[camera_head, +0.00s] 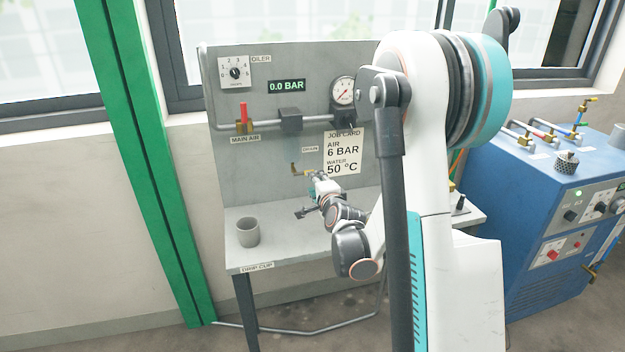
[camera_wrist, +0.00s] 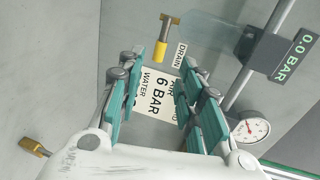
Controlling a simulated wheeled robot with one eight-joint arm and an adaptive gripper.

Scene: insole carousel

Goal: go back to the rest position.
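My gripper (camera_head: 312,200) is in front of the grey back panel (camera_head: 270,75), above the shelf, in the head view. In the wrist view my gripper (camera_wrist: 163,62) has its two teal-padded fingers spread apart, with nothing held between them. The drain valve (camera_wrist: 165,40), with a yellow handle, shows just beyond the fingertips, apart from them. My arm is stretched toward the panel and hides part of the shelf and the panel's right side.
A grey cup (camera_head: 248,232) stands on the shelf at the left. The main air valve (camera_head: 243,112) has its red handle upright. The display (camera_head: 286,86) reads 0.0 BAR, next to a round gauge (camera_head: 344,91). A blue machine (camera_head: 520,215) stands at the right.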

